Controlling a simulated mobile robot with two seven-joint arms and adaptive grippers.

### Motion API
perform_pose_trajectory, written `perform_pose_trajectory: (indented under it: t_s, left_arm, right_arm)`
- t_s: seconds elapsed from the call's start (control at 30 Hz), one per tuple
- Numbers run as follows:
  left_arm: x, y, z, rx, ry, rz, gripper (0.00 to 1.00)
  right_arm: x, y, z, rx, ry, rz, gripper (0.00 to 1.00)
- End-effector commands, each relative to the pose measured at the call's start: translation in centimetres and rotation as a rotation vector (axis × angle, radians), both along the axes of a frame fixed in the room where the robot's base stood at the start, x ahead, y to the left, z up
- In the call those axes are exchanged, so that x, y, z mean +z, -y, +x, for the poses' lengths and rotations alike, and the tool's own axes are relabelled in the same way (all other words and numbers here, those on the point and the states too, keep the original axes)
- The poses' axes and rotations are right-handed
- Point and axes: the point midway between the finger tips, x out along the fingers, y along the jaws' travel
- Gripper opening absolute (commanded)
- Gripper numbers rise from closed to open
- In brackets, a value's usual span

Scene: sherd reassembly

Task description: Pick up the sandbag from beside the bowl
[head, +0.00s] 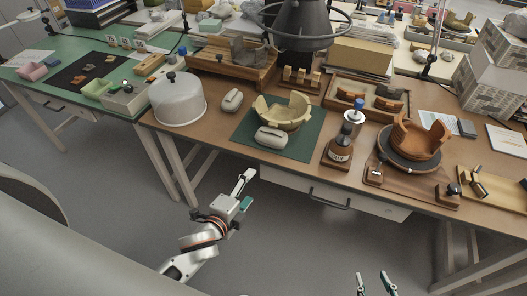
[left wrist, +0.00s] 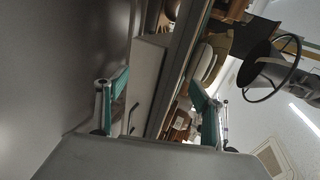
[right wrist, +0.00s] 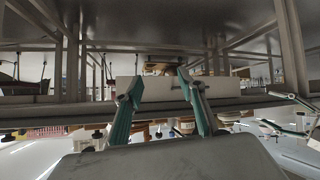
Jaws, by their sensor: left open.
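A pale yellow-green broken bowl (head: 291,112) stands on a dark green mat (head: 246,130) on the brown table. A grey pillow-shaped sandbag (head: 271,137) lies on the mat at the bowl's near side. A second grey sandbag (head: 232,99) lies on the bare table left of the mat. My left gripper (head: 248,188) is open and empty, in front of the table's near edge, short of the bowl and both sandbags. My right gripper (head: 374,279) is open and empty at the bottom of the head view.
A white dome cover (head: 176,98) stands left of the sandbags. A bottle on a wooden block (head: 339,150) and an orange broken pot (head: 416,142) stand to the right. A dark hood with a ring (head: 304,28) hangs behind the bowl. A drawer (head: 332,198) sits under the table edge.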

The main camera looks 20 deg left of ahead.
Motion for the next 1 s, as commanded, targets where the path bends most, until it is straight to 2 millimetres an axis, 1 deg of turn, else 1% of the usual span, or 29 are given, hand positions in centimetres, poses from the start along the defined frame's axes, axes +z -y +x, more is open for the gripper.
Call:
perform_pose_trajectory:
  t_s: [0.03,0.2,0.4,0.5,0.6,0.73,0.83,1.0]
  left_arm:
    - [0.1,0.0,1.4,-0.036,0.042,0.131,0.67]
    - [2.3,-0.2,5.3,-0.133,0.171,0.595,0.67]
    - [4.8,0.0,8.8,-0.197,0.281,1.082,0.67]
    - [5.8,0.4,10.1,-0.218,0.321,1.271,0.67]
    - [6.7,0.7,10.9,-0.230,0.349,1.417,0.67]
    - [7.4,1.0,11.6,-0.239,0.370,1.536,0.67]
    - [7.6,1.1,11.8,-0.241,0.377,1.573,0.67]
    - [7.7,1.1,11.9,-0.241,0.378,1.578,0.67]
  right_arm:
    - [-1.1,0.1,-0.1,0.000,-0.005,-0.002,0.40]
    - [-2.6,0.3,-0.3,-0.001,-0.008,-0.007,0.40]
    - [-3.9,0.4,-0.2,-0.001,-0.008,-0.013,0.40]
    - [-4.5,0.5,-0.2,-0.001,-0.012,-0.016,0.40]
    - [-4.9,0.5,-0.3,0.000,-0.013,-0.017,0.40]
    - [-5.2,0.5,-0.3,0.000,-0.015,-0.018,0.40]
    - [-5.2,0.5,-0.3,0.001,-0.015,-0.018,0.40]
    - [-5.2,0.5,-0.4,0.001,-0.016,-0.018,0.40]
